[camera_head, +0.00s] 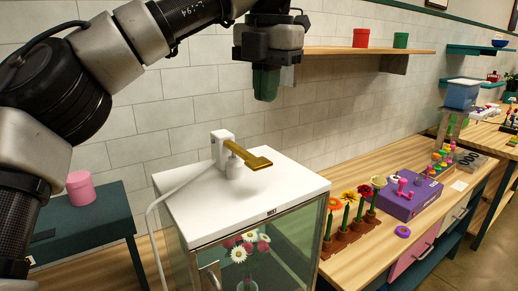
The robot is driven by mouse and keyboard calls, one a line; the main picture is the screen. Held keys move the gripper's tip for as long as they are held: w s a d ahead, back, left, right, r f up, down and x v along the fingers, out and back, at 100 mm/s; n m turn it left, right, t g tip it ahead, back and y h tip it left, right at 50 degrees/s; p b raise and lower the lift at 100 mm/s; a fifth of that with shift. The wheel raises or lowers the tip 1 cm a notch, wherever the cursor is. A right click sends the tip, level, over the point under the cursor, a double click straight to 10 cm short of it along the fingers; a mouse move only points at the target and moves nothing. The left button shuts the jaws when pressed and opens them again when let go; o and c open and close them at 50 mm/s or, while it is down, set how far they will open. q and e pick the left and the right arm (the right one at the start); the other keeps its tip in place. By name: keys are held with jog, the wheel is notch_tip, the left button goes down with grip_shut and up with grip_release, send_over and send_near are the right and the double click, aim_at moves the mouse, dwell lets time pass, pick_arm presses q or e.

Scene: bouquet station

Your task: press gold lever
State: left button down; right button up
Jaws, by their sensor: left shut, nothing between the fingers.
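The gold lever (246,156) sticks out to the right from a white bracket (222,146) on the white top of a glass-sided cabinet (240,205). Its flat end pad is at the right, above the top. My left gripper (266,86) points down with its fingers shut and empty. In the picture it is above the lever, clearly apart from it. My right gripper is not in view.
White and pink flowers (246,247) stand inside the cabinet. To the right, a wooden counter holds flowers in a brown block (350,225) and a purple box (408,200). A wall shelf (340,51) carries red and green pots. A pink pot (80,188) stands at left.

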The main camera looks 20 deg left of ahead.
pick_arm(q)
jog(key=r+m, duration=0.1)
jog(key=m, duration=0.6)
jog(key=r+m+t+y, duration=0.1)
jog(key=m, duration=0.7)
jog(key=s+m+y+b, duration=0.1)
jog(key=m, duration=0.7)
jog(key=shift+d+r, duration=0.35)
jog(key=shift+r, duration=0.05)
jog(key=shift+f+t, duration=0.1)
jog(key=shift+t, duration=0.2)
jog(key=b, duration=0.2)
send_near(257, 160)
jog(key=shift+w+a, duration=0.4)
jog(key=shift+a, duration=0.05)
jog(key=x, duration=0.3)
jog(key=p+x, duration=0.1)
jog(key=x, duration=0.1)
jog(key=shift+s+d+f, duration=0.15)
jog(key=shift+s+f, duration=0.1)
jog(key=shift+f, duration=0.7)
